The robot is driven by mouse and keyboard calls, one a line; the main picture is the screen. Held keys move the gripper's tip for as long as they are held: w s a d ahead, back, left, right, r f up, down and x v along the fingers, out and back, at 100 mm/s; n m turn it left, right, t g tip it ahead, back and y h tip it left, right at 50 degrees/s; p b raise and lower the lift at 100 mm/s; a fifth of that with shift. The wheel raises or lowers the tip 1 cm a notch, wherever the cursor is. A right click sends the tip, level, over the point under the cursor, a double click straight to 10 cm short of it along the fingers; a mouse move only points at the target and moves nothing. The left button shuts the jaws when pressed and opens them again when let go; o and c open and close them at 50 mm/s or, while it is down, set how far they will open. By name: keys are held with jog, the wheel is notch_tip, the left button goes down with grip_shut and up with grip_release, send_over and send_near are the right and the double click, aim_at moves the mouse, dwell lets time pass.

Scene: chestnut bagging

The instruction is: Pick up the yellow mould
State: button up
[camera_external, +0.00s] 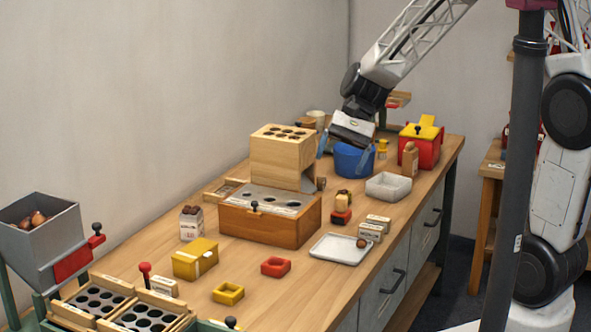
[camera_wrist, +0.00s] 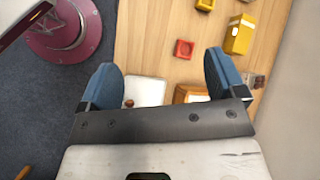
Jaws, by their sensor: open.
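The yellow mould (camera_external: 228,292) is a small square block with a hollow middle. It lies flat on the wooden table near the front edge, in the lower left of the outside view. In the wrist view the yellow mould (camera_wrist: 205,4) shows at the top edge, partly cut off. My gripper (camera_external: 344,154) is open and empty, high over the far part of the table by the blue bowl, well away from the mould. In the wrist view my gripper (camera_wrist: 160,68) has its blue fingers spread with nothing between them.
A similar red mould (camera_external: 275,266) lies just right of the yellow one, and a yellow box (camera_external: 195,259) stands behind it. A wooden box with a holed block (camera_external: 283,155), a white tray (camera_external: 325,252) with a chestnut and a blue bowl (camera_external: 352,163) stand farther back.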

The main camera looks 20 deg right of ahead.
jog(key=w+a+f+m+g+y, duration=0.1)
jog(key=a+f, duration=0.4)
jog(key=a, duration=0.2)
jog(key=w+a+f+m+g+y, duration=0.1)
jog(key=a+f+m+g, duration=0.1)
jog(key=a+f, duration=0.4)
jog(key=m+g+y, duration=0.1)
jog(key=m+y, duration=0.1)
jog(key=m, duration=0.1)
send_over(230, 288)
jog(key=w+d, duration=0.2)
notch_tip(230, 288, down, 8)
jog(key=shift+f, duration=0.2)
jog(key=shift+f, duration=1.75)
jog(key=shift+f, duration=0.15)
jog(key=shift+f, duration=0.55)
jog(key=shift+s+a+f, duration=0.25)
jog(key=shift+f, duration=0.45)
jog(key=shift+s+a+f, duration=0.25)
jog(key=shift+f, duration=0.4)
jog(key=shift+s+a+f, duration=0.25)
jog(key=shift+s+a, duration=0.15)
jog(key=shift+a, duration=0.1)
